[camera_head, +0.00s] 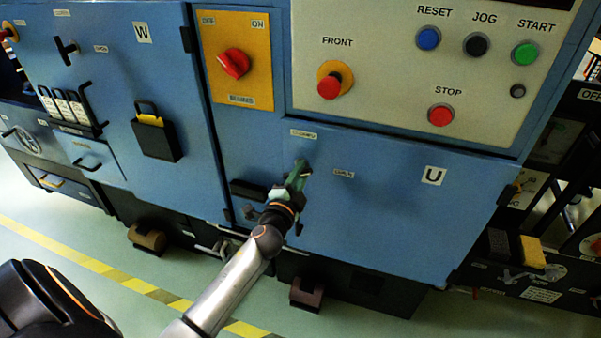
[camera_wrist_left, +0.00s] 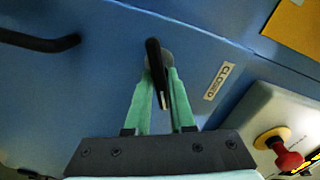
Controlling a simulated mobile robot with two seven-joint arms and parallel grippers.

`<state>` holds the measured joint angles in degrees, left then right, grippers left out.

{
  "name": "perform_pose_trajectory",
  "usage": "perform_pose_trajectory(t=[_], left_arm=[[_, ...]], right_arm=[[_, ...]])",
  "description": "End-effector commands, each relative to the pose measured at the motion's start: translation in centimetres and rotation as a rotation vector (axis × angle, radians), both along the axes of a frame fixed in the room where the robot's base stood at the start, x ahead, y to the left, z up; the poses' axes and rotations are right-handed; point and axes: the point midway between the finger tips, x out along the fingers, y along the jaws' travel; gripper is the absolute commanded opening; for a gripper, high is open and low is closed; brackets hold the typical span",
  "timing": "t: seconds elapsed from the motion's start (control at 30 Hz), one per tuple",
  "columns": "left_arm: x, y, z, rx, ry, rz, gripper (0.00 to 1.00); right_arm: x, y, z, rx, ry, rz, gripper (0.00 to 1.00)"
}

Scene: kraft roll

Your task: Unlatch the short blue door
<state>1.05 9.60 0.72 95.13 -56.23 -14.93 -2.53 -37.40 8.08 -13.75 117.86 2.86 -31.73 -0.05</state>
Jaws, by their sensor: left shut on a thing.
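The short blue door (camera_head: 395,215), marked U, is flush with the machine front below the control panel. Its latch is a black lever with a round base, clearest in the left wrist view (camera_wrist_left: 154,62). There it points along the fingers, and a CLOSED label (camera_wrist_left: 219,82) is on its right. My left gripper (camera_head: 298,178) is at the upper left part of the door. Its green fingers (camera_wrist_left: 160,92) are shut on the latch lever. In the head view the fingers mostly hide the lever. My right gripper is in neither view.
Above the door is the control panel (camera_head: 400,75) with several buttons and a red FRONT knob (camera_head: 329,86). A yellow plate with a red rotary switch (camera_head: 234,64) is up left. The tall W door (camera_head: 105,75) is farther left. A black bar handle (camera_wrist_left: 40,42) shows in the wrist view.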

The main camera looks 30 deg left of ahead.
Motion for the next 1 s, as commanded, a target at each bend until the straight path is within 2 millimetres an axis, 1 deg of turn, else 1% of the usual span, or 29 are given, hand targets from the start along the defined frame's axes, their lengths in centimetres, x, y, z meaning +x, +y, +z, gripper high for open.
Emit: perform_pose_trajectory(t=[0.03,0.5,1.0], left_arm=[[-0.06,0.22,-0.22,0.023,0.010,0.006,0.00],[-0.05,0.25,-0.38,0.219,0.057,0.007,0.00],[-0.06,0.32,-0.50,0.357,0.090,0.009,0.00]], right_arm=[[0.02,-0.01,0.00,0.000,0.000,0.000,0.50],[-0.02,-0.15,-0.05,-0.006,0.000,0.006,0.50],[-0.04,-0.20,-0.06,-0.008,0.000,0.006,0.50]])
